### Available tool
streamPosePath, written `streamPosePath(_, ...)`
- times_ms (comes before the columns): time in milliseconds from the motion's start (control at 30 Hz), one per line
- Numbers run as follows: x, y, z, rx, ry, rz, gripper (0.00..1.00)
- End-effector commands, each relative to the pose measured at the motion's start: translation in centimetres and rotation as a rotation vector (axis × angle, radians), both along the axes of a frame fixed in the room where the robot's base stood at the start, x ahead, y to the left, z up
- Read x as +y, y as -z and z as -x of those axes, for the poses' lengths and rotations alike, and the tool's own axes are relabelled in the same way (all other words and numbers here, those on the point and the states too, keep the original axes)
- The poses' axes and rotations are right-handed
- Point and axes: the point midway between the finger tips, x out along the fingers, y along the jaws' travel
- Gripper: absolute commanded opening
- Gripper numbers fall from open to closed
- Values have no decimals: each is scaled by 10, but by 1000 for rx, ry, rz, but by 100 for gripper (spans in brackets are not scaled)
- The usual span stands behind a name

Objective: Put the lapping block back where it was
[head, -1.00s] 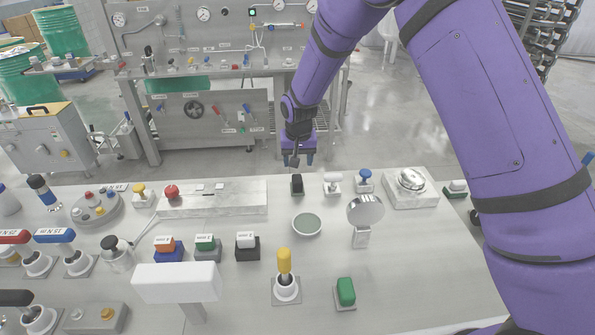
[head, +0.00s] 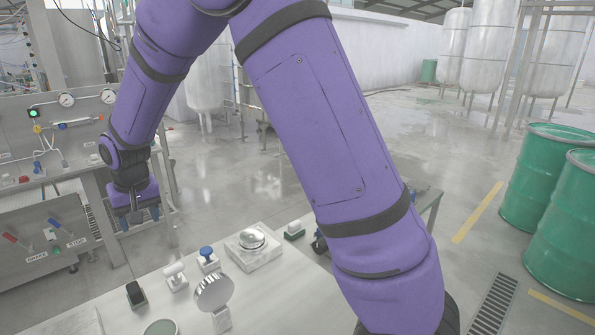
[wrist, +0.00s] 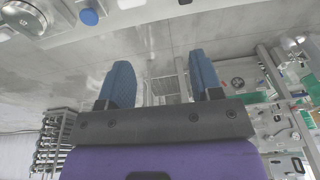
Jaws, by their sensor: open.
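My gripper (head: 137,217) is beyond the far edge of the bench in the head view, pointing down, apart from everything on the bench. In the wrist view its two blue fingers (wrist: 161,80) are spread with nothing between them. No thing in view can be named as the lapping block for certain. A pale square block (head: 254,252) with a shiny metal dome on it sits at the bench's far right. A shallow round dish with a grey-green face (head: 161,328) is cut off at the bottom edge.
On the bench (head: 255,305) stand a black switch (head: 135,293), a white-handled control (head: 175,275), a blue knob (head: 207,254) and a tilted round mirror (head: 214,291). A grey control panel (head: 60,130) stands behind left. Green drums (head: 545,180) stand at right. Open floor lies between.

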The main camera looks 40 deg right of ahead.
Motion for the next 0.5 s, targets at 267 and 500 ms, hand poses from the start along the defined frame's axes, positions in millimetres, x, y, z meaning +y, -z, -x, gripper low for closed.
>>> streamPosePath(267,-47,-73,46,-48,3,-19,59)
streamPosePath(500,-83,-120,95,-90,3,-25,59)
